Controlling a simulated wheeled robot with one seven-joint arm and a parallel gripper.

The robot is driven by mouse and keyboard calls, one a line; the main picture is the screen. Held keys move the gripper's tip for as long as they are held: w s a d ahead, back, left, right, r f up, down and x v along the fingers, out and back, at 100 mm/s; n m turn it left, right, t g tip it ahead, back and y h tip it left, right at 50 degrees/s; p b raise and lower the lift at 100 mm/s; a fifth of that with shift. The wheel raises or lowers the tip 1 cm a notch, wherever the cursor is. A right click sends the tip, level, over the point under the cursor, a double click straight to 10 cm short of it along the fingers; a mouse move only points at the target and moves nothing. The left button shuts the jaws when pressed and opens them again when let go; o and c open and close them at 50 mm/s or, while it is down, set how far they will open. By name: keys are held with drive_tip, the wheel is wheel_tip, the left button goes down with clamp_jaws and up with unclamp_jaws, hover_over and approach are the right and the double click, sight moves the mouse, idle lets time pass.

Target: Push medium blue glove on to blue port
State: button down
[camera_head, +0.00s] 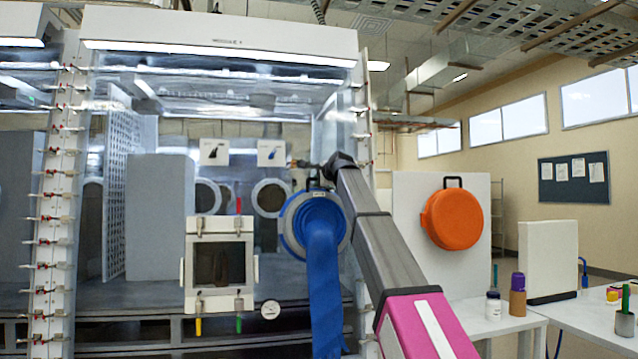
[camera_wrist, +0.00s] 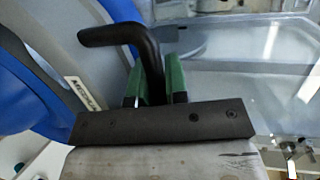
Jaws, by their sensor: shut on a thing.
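The blue glove (camera_head: 322,262) hangs long and limp from a round blue ring with a grey face, in front of the glovebox's right part. A black handle (camera_head: 313,184) stands on top of the ring. My gripper (camera_head: 322,168) is at this handle. In the wrist view, the green fingertips of my gripper (camera_wrist: 155,82) are shut on the black handle (camera_wrist: 112,36), with the blue ring (camera_wrist: 38,95) at left. The blue port is hidden behind the ring, and I cannot tell whether they touch. A sign with a blue glove picture (camera_head: 271,153) is above.
An orange round cover (camera_head: 452,217) with a black handle is on a white panel at right. A framed square hatch (camera_head: 219,266) is left of the glove. White tables (camera_head: 505,322) with bottles stand at right. My arm covers part of the glovebox's right edge.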

drive_tip(key=shift+w, duration=0.1)
idle(0.3)
drive_tip(key=c, duration=1.1)
unclamp_jaws()
drive_tip(key=shift+o, duration=0.2)
